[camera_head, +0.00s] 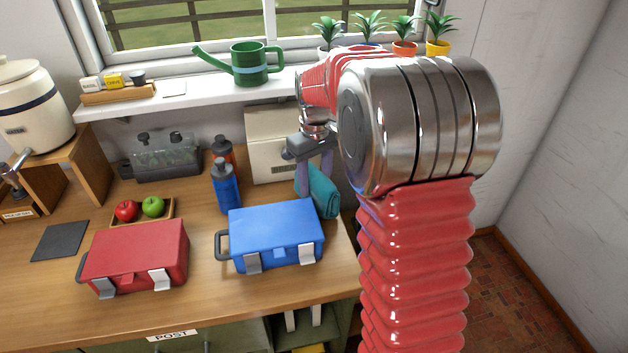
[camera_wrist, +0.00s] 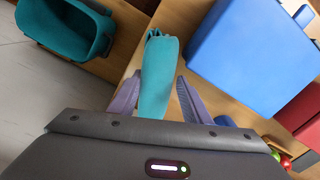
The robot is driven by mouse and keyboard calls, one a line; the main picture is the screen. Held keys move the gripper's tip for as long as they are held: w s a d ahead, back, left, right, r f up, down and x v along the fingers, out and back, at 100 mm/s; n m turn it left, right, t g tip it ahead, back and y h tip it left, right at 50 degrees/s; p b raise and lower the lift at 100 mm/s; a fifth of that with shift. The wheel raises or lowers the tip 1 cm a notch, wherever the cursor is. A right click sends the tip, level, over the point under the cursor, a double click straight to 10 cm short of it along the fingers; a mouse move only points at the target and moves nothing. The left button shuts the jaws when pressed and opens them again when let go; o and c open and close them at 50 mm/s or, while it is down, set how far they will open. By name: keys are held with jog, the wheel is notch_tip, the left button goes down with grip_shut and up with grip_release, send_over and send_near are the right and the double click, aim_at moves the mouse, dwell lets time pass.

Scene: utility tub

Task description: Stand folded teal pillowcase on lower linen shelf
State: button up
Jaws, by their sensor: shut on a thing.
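The folded teal pillowcase (camera_head: 322,192) is at the right end of the wooden counter, beside the blue box. My gripper (camera_head: 315,170) points down and is shut on it. In the wrist view the pillowcase (camera_wrist: 157,75) lies between the two purple fingers of my gripper (camera_wrist: 155,88), its folded end reaching past the fingertips. No lower linen shelf is clearly identifiable; an open compartment (camera_head: 318,328) shows under the counter.
The blue box (camera_head: 275,228) is close left of my gripper, with a blue bottle (camera_head: 226,187) behind it. A cream box (camera_head: 268,140) stands against the wall. The red box (camera_head: 137,255) is farther left. A teal tub (camera_wrist: 62,28) is at the wrist view's upper left.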

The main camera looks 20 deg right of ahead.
jog(key=o, duration=1.5)
notch_tip(320, 180, up, 12)
